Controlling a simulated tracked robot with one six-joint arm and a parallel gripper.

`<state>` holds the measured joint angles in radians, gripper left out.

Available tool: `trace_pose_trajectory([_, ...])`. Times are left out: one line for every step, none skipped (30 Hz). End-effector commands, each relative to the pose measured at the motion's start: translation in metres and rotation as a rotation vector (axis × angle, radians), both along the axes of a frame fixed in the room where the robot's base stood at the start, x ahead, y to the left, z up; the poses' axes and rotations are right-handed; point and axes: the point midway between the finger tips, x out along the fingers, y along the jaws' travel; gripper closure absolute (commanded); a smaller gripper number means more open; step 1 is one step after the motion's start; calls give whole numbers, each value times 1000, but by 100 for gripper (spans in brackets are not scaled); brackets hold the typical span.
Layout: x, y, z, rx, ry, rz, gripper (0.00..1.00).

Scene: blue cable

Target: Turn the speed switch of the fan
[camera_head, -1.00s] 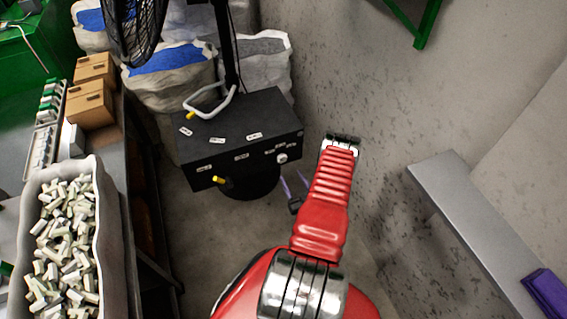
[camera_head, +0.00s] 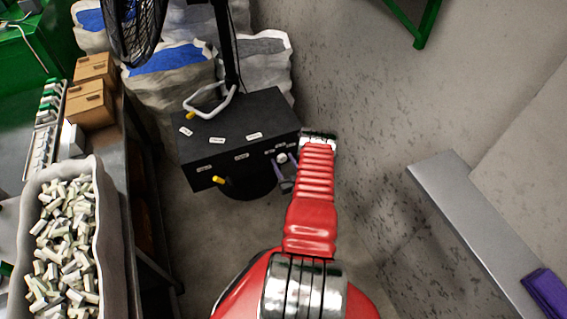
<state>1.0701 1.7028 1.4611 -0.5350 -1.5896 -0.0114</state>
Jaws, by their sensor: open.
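The fan's black control box (camera_head: 235,125) stands on a round black base, with white labels on its top and front. A yellow-tipped switch (camera_head: 220,181) sticks out at the lower left of the front face. A small round white knob (camera_head: 281,158) sits at the right of the front face. The fan's black cage (camera_head: 135,30) is at the upper left. My red arm hides part of the gripper. I cannot tell whether the fingers touch the knob.
White sacks (camera_head: 265,70) stand behind the box. A bin of small pale pieces (camera_head: 98,215) and cardboard boxes (camera_head: 92,103) are on the bench at left. A grey ledge (camera_head: 455,200) runs along the right wall. The floor right of the box is clear.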

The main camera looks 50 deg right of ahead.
Motion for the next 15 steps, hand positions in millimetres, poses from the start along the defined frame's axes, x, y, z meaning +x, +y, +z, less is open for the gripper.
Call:
trace_pose_trajectory([0,0,0,0,0,0,46])
trace_pose_trajectory([0,0,0,0,0,0,48])
trace_pose_trajectory([0,0,0,0,0,0,51])
trace_pose_trajectory([0,0,0,0,0,0,53])
trace_pose_trajectory([0,0,0,0,0,0,55])
trace_pose_trajectory([0,0,0,0,0,0,58])
trace_pose_trajectory([0,0,0,0,0,0,60])
trace_pose_trajectory([0,0,0,0,0,0,62])
trace_pose_trajectory([0,0,0,0,0,0,65])
trace_pose_trajectory([0,0,0,0,0,0,67])
trace_pose_trajectory([0,0,0,0,0,0,69])
trace_pose_trajectory([0,0,0,0,0,0,72])
trace_pose_trajectory([0,0,0,0,0,0,74])
trace_pose_trajectory([0,0,0,0,0,0,76])
trace_pose_trajectory([0,0,0,0,0,0,79])
